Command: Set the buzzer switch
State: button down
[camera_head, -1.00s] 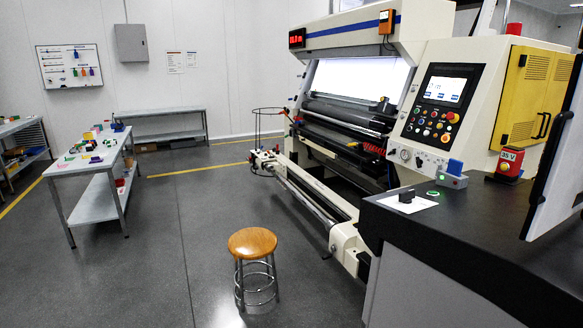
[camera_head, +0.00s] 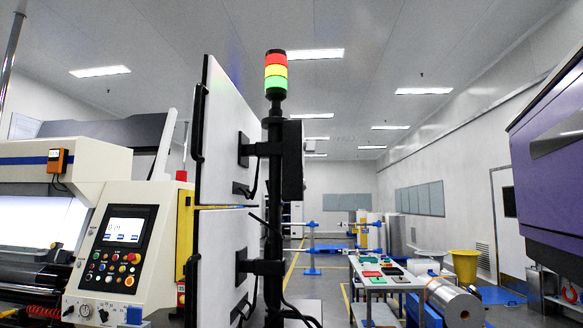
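I cannot pick out a switch marked as the buzzer's. A control panel (camera_head: 122,252) with a lit screen and several coloured buttons and knobs is on the cream machine at the left. Below it are a few small knobs (camera_head: 94,312) near the bottom edge. A signal tower (camera_head: 276,72) with red, yellow and green sections stands on a dark pole at the centre. My gripper is not in view.
Two monitors seen from behind, upper (camera_head: 224,135) and lower (camera_head: 222,262), are mounted on the pole and block the middle. A table (camera_head: 372,284) with coloured items, a metal roll (camera_head: 455,302) and a purple machine (camera_head: 550,165) are at the right. An aisle runs behind.

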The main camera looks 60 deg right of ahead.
aim_at(309, 145)
jog(key=z, duration=1.25)
jog(key=k+l, duration=0.05)
